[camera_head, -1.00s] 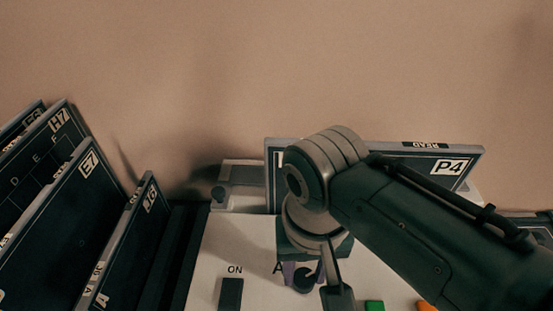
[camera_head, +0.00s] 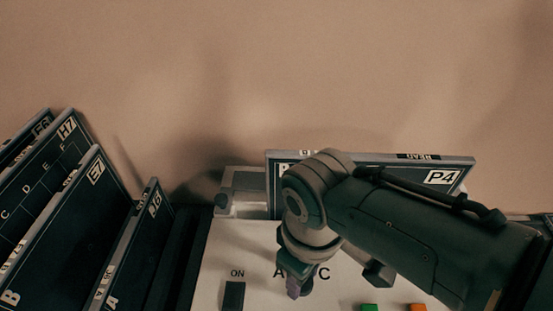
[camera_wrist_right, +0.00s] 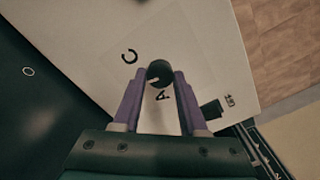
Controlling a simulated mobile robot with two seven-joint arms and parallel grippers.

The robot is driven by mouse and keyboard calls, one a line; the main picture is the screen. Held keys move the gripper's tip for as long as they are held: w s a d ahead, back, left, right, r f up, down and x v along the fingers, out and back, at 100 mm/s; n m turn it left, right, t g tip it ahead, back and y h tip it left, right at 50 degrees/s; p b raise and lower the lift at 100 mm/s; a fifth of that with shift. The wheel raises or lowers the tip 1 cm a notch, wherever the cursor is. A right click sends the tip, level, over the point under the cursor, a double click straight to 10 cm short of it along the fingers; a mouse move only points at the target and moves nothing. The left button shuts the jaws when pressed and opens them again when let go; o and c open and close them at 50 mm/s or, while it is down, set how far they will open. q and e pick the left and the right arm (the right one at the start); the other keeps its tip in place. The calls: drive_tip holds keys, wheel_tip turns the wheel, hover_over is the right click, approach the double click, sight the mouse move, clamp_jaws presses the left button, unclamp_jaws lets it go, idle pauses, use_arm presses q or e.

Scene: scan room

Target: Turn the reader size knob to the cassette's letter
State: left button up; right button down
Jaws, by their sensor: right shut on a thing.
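The reader (camera_head: 240,240) is a pale panel with the letters A and C printed on top. A black round size knob (camera_wrist_right: 160,72) with a short white mark sits near these letters in the right wrist view. My right gripper (camera_wrist_right: 158,78) has purple fingers shut on the knob from both sides. The head view shows this gripper (camera_head: 295,285) pointing down at the panel, its arm covering much of it. A dark cassette (camera_head: 400,170) labelled P4 stands upright at the back of the reader. Its left corner label is partly hidden and I cannot read it surely. My left gripper is out of view.
Several dark cassettes (camera_head: 60,225), with labels such as E7 and H7, lean in a rack at the left. The panel also has a black ON switch (camera_head: 233,296), a green button (camera_head: 369,307) and an orange button (camera_head: 417,307). A plain wall stands behind.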

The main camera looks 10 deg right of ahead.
drive_tip(key=shift+n, duration=1)
drive_tip(key=shift+c, duration=2.2)
unclamp_jaws()
drive_tip(key=shift+r, duration=0.2)
wheel_tip(320, 180, up, 10)
drive_tip(key=p, duration=0.4)
drive_tip(key=shift+f+p, duration=0.25)
drive_tip(key=shift+p, duration=0.1)
